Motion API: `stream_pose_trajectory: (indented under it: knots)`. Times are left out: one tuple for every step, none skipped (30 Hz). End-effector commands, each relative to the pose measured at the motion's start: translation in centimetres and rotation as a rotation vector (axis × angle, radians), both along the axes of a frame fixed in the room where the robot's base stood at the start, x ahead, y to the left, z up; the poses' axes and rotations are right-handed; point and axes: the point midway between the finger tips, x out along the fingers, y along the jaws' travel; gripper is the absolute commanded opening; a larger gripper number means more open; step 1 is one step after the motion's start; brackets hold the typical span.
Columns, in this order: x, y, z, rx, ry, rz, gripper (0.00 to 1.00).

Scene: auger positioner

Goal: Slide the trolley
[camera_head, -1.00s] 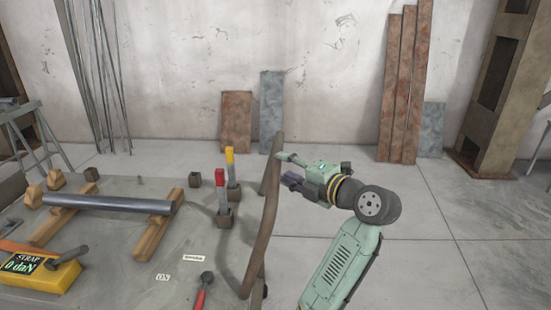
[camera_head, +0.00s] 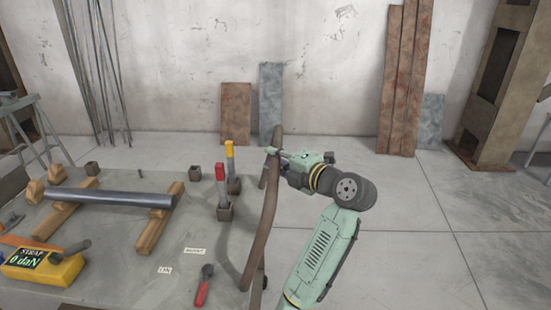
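The trolley has a grey flat top (camera_head: 110,260) at the left. A brown curved handle bar (camera_head: 262,225) stands along its right edge. My gripper (camera_head: 274,160) is at the upper part of this bar, reaching in from the right. One finger crosses the bar near its top. The other finger is partly hidden around the bar, so I cannot tell whether the gripper has closed on it.
On the trolley lie a dark pipe (camera_head: 110,197) on wooden blocks, a yellow strap gauge (camera_head: 45,267) reading 0 daN, a red-handled lever (camera_head: 203,287), and red (camera_head: 221,185) and yellow (camera_head: 231,160) upright levers. Clear floor (camera_head: 430,240) lies to the right.

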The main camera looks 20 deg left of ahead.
Motion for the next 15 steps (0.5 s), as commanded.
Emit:
stream_pose_trajectory:
  knots:
    - [-0.01,0.0,0.02,0.0,0.0,0.0,0.15]
    - [-0.01,0.0,0.02,0.0,0.0,0.0,0.13]
    - [-0.01,0.0,0.02,0.0,0.0,0.0,0.11]
    - [-0.01,0.0,0.02,0.0,0.0,0.0,0.09]
    - [-0.01,0.0,0.02,0.0,0.0,0.0,0.07]
    - [-0.01,0.0,0.02,0.0,0.0,0.0,0.04]
    - [-0.01,0.0,0.02,0.0,0.0,0.0,0.02]
    - [-0.01,0.0,0.02,0.0,0.0,0.0,0.0]
    - [-0.01,0.0,0.02,0.0,0.0,0.0,0.0]
    - [-0.01,0.0,0.02,0.0,0.0,0.0,0.0]
    - [-0.01,0.0,0.03,0.001,0.0,0.0,0.0]
    - [-0.01,0.0,0.03,0.001,0.0,0.0,0.0]
    - [-0.01,0.0,0.03,0.001,0.0,0.0,0.0]
    - [-0.01,0.0,0.03,0.0,-0.001,0.0,0.0]
    - [-0.01,0.0,0.03,0.0,-0.001,0.0,0.0]
